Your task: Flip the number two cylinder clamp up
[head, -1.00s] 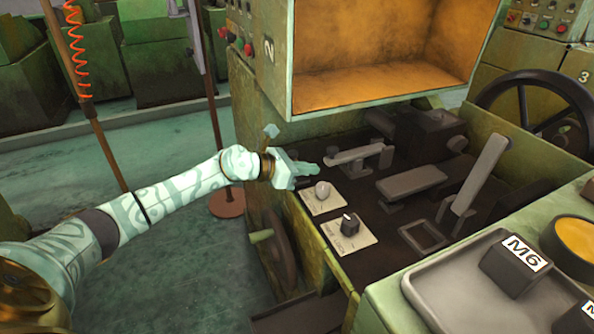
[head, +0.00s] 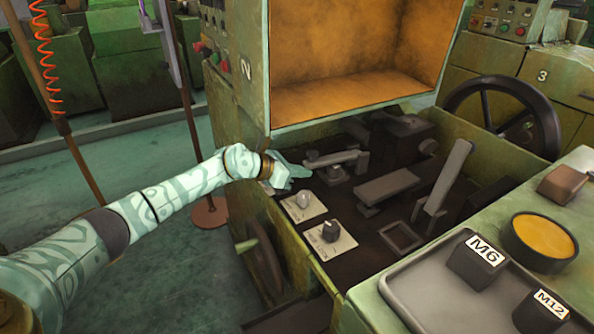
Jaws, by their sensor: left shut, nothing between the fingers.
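The machine marked 2 (head: 246,68) has a dark bed below its orange-lined hood. A low, flat grey lever clamp (head: 338,158) lies near level at the bed's back left. A flat grey plate-like lever (head: 387,186) lies low in the middle. Another grey lever (head: 447,178) stands tilted up at the right. I cannot tell for sure which is the cylinder clamp. My left gripper (head: 300,174) is shut and empty, its tips just in front of and below the left end of the low clamp. I cannot tell whether they touch. My right gripper is not in view.
Two panels with a round knob (head: 304,199) and a black switch (head: 330,231) sit just below my left gripper. The orange-lined hood (head: 350,60) overhangs the bed. A handwheel (head: 503,112) stands behind right. A tray (head: 400,293) holds M6 and M12 blocks.

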